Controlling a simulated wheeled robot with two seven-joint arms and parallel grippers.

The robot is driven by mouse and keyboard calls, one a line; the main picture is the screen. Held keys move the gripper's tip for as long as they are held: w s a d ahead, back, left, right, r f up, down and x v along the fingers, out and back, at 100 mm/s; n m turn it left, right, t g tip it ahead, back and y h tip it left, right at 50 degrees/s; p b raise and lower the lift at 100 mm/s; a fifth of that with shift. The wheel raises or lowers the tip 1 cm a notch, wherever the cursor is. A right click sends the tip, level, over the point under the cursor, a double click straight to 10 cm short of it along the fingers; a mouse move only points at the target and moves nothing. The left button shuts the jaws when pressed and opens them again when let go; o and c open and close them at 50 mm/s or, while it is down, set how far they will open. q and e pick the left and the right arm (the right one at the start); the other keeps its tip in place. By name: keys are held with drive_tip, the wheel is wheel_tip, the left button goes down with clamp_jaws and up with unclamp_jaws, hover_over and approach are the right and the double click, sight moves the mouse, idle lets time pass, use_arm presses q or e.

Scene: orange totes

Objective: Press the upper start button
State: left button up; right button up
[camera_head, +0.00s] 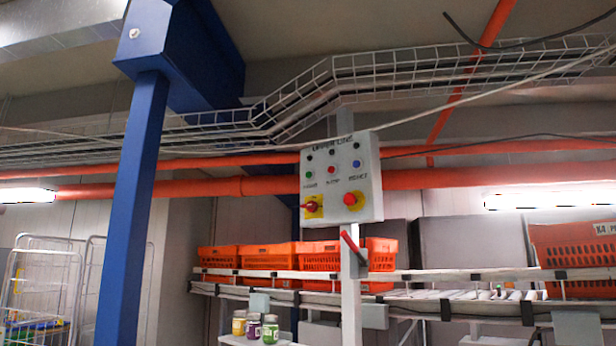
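A pale grey control box (340,180) is mounted on a grey post, with lettering along its top that seems to read "UPPER LINE". Below a row of small dark lamps is a row of three buttons: a green button (309,174) at left, a red one (332,170) in the middle and a blue one (356,164) at right. Small labels under them are too blurred to read surely. Lower down are a red switch on a yellow plate (313,206) and a red knob on yellow (350,199). Neither of my grippers shows in the head view.
A blue column (132,210) stands left of the box. Behind is a conveyor (440,275) with several orange totes (270,257). A red lever (352,246) juts out below the box. Several jars (254,326) stand low down. A wire cage (40,290) is at left.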

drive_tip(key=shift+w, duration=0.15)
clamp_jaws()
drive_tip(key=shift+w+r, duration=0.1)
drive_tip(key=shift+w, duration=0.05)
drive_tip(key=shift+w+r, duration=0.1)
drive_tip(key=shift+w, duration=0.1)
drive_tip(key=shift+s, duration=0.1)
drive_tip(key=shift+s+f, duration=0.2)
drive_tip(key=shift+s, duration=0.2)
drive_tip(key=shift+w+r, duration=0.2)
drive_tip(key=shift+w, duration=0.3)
